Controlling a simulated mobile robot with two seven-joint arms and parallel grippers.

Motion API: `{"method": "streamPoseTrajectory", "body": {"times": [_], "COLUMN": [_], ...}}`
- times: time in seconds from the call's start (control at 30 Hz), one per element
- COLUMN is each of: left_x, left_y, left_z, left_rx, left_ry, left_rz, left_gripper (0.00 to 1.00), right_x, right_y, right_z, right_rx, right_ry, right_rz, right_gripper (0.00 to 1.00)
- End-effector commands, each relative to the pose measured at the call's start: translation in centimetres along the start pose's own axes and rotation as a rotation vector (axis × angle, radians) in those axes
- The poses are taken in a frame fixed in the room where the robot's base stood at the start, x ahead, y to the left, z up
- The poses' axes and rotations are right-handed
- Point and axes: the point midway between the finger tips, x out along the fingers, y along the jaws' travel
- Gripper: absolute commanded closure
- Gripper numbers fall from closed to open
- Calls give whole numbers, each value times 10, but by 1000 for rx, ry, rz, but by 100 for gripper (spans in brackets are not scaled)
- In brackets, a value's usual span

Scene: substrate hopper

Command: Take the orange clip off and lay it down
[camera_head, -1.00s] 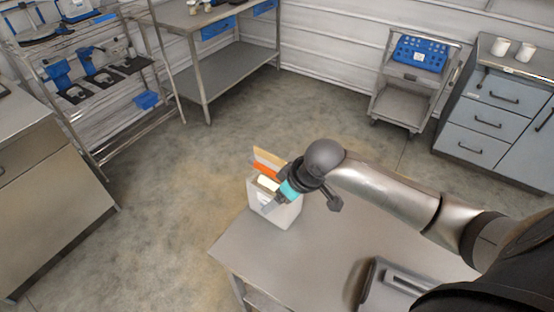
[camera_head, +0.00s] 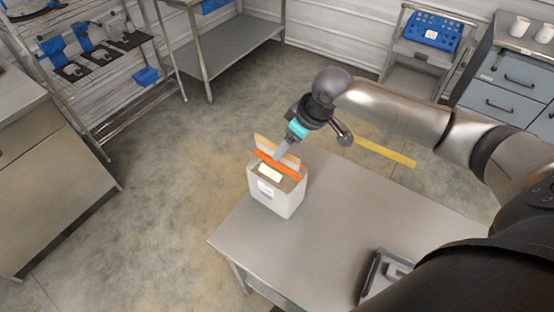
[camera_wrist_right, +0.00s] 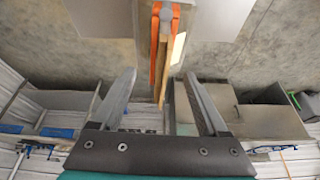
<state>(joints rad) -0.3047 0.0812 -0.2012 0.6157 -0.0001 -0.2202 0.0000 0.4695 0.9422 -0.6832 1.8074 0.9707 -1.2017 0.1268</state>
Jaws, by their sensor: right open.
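The orange clip (camera_head: 292,172) lies along the tan upright flap (camera_head: 263,143) at the top of a white box-like container (camera_head: 284,197) on the near table. In the right wrist view, the orange clip (camera_wrist_right: 154,45) shows as two narrow strips beside the tan flap's edge (camera_wrist_right: 168,58). My right gripper (camera_head: 278,154) points down over the clip, close to it. In the wrist view, its fingers (camera_wrist_right: 160,76) are apart, with the clip and flap between and ahead of them. Contact cannot be told. My left gripper is not in view.
The container stands near the far left corner of the metal table (camera_head: 330,215), whose middle is bare. A grey tray-like object (camera_head: 380,275) lies at the near right. A whitish block (camera_head: 270,173) shows in the container's opening. A yellow strip (camera_head: 385,152) marks the floor.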

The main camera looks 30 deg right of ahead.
Motion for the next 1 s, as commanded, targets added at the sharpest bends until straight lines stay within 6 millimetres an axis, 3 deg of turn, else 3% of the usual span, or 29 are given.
{"method": "streamPoseTrajectory", "body": {"times": [0.27, 0.6, 0.87, 1.0], "left_x": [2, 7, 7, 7], "left_y": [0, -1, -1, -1], "left_z": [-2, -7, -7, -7], "left_rx": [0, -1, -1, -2], "left_ry": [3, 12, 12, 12], "left_rz": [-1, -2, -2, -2], "left_gripper": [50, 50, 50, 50], "right_x": [20, 61, 64, 63], "right_y": [-1, -2, -2, -2], "right_z": [-1, -1, -2, -2], "right_rx": [0, 0, -2, -2], "right_ry": [1, 1, 1, 1], "right_rz": [0, 1, 1, 1], "right_gripper": [23, 23, 23, 35]}}
